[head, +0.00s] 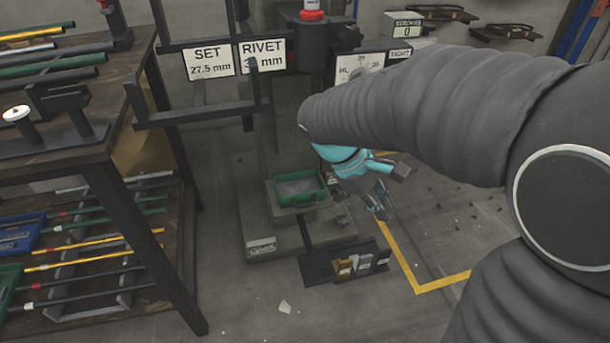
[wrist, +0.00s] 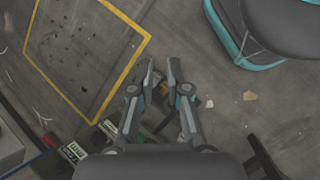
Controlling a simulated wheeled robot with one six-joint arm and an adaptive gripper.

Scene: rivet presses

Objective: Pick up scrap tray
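The green scrap tray (head: 314,194), with grey contents in it, sits on a ledge low on the press (head: 262,205) in the head view. My gripper (head: 392,193) hangs to the right of the tray, apart from it. In the wrist view my gripper (wrist: 161,70) has a narrow gap between its fingertips, with nothing held and the floor behind them. I cannot make out the tray in the wrist view.
A low dark rack (head: 320,272) with small labelled blocks stands on the floor before the press. A workbench with rods (head: 60,150) is at left. SET and RIVET signs (head: 262,54) hang on a frame above the tray. Yellow floor lines (head: 440,285) bound floor at right.

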